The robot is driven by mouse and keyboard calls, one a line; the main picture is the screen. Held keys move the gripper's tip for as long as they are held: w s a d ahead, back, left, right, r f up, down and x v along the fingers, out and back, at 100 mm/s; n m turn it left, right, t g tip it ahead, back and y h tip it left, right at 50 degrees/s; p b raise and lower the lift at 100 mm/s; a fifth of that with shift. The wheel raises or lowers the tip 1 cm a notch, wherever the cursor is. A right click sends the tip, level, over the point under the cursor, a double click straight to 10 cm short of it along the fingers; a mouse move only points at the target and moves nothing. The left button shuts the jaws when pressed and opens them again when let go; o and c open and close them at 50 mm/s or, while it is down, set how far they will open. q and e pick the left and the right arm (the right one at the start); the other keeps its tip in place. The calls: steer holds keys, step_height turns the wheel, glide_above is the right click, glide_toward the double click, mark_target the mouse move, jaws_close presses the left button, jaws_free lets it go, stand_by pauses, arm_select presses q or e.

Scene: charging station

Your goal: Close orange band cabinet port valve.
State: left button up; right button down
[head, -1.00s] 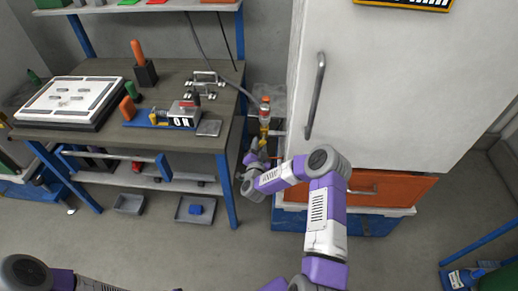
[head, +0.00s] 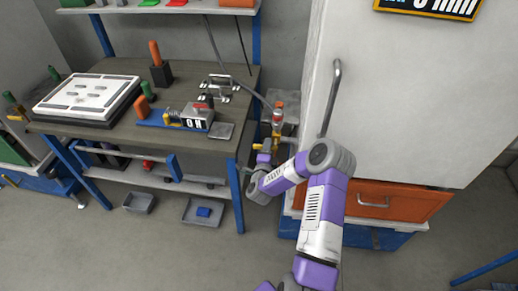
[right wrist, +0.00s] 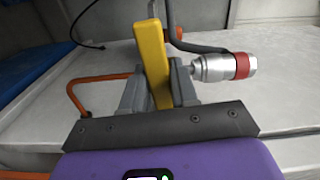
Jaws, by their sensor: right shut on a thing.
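The cabinet port valve (head: 278,122) is on the cabinet's left side, beside the workbench. It has an orange band at its top and yellow parts below. My right gripper (head: 265,150) reaches it from below in the head view. In the right wrist view, my right gripper (right wrist: 156,80) is shut on a yellow valve handle (right wrist: 151,48), with one grey finger on each side. A silver fitting with a red band (right wrist: 242,66) lies just right of the handle. The head view shows the grip only small and partly covered by my arm. My left gripper is out of view.
The white cabinet (head: 400,110) with a long door handle (head: 331,98) and orange drawer (head: 400,203) stands right of the valve. The workbench (head: 90,130) with tools and its blue leg (head: 236,195) are close on the left. A dark hose (head: 245,88) runs near the valve.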

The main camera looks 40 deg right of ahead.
steer(key=shift+r+m, duration=0.2)
steer(key=shift+m, duration=0.4)
steer(key=c, duration=1)
jaws_free()
steer(key=shift+o, duration=0.2)
steer(key=p+v, duration=0.1)
steer(key=v, duration=0.6)
steer(key=shift+a, duration=0.25)
steer(key=shift+s, duration=0.15)
